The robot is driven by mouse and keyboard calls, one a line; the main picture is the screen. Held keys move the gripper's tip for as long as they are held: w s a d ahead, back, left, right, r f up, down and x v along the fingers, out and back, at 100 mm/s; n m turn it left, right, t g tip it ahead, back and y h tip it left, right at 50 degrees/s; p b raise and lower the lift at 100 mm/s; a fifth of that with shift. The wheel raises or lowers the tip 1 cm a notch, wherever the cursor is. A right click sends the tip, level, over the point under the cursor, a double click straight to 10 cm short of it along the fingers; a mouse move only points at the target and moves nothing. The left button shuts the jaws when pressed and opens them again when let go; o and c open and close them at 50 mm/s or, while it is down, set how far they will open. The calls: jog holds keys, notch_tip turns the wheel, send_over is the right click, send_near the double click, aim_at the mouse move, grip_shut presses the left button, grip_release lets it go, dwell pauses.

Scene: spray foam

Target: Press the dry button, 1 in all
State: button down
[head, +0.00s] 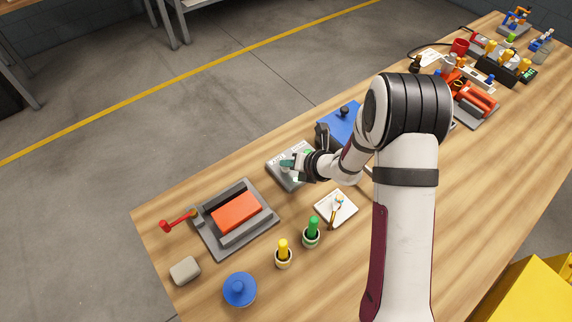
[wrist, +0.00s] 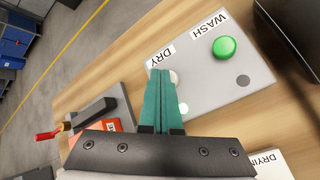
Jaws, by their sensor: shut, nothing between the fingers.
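The grey button panel (head: 278,178) lies on the wooden table; it also shows in the wrist view (wrist: 205,85). It carries the labels WASH (wrist: 208,26) and DRY (wrist: 161,56). A green button (wrist: 224,47) sits by WASH. By DRY, a pale round button (wrist: 174,77) shows only partly behind my fingertips. My gripper (wrist: 159,74) has teal fingers, closed together and empty, with the tips at the dry button; I cannot tell whether they touch it. In the head view my gripper (head: 287,164) is over the panel.
A grey press with an orange block (head: 236,212) and red handle (head: 178,221) stands left. A blue box (head: 338,118) stands behind the panel.

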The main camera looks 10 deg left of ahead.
aim_at(288, 170)
jog(key=shift+f, duration=0.1)
dwell(0.3)
jog(key=shift+r, duration=0.9)
jog(key=shift+r, duration=0.1)
jog(key=shift+r, duration=2.45)
